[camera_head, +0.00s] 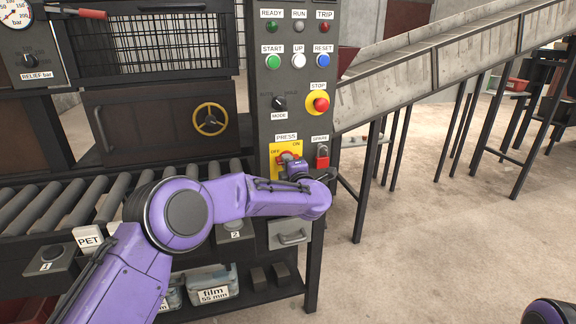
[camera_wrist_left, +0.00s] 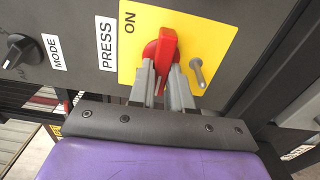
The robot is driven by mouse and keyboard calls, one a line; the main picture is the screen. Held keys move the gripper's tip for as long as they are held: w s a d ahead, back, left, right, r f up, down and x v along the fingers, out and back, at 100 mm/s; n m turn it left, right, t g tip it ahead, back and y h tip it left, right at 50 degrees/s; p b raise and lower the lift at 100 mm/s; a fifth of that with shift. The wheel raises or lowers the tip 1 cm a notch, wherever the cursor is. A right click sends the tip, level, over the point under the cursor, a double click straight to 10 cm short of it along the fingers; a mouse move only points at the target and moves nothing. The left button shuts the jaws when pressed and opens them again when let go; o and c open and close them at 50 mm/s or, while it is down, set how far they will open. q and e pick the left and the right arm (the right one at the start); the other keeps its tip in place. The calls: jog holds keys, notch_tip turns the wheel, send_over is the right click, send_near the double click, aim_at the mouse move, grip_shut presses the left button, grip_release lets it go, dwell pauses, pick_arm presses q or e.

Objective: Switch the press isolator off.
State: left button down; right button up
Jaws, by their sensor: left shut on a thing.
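The press isolator is a yellow plate (camera_head: 274,149) marked OFF at its left and ON at its right, low on the dark panel. In the left wrist view the plate (camera_wrist_left: 212,45) shows the turned word ON; OFF is out of sight there. Its red handle (camera_wrist_left: 167,42) points up in that view, toward the panel's right side. My left gripper (camera_wrist_left: 163,78) is shut on the handle, one finger on each side; in the head view it is at the plate (camera_head: 291,161), partly hiding the handle. My right gripper is out of view.
A red padlock (camera_head: 322,155) hangs under the SPARE label, just right of the plate. A grey peg (camera_wrist_left: 197,72) stands on the plate beside my fingers. The MODE knob (camera_head: 279,103) and red STOP button (camera_head: 321,104) are above. A roller conveyor (camera_head: 85,201) lies left.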

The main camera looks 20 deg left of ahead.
pick_arm(q)
jog(key=c, duration=1.1)
grip_release()
jog(key=shift+d, duration=0.1)
jog(key=shift+o, duration=0.2)
jog(key=v, duration=1)
jog(key=shift+s+d, duration=0.2)
jog(key=shift+s, duration=0.05)
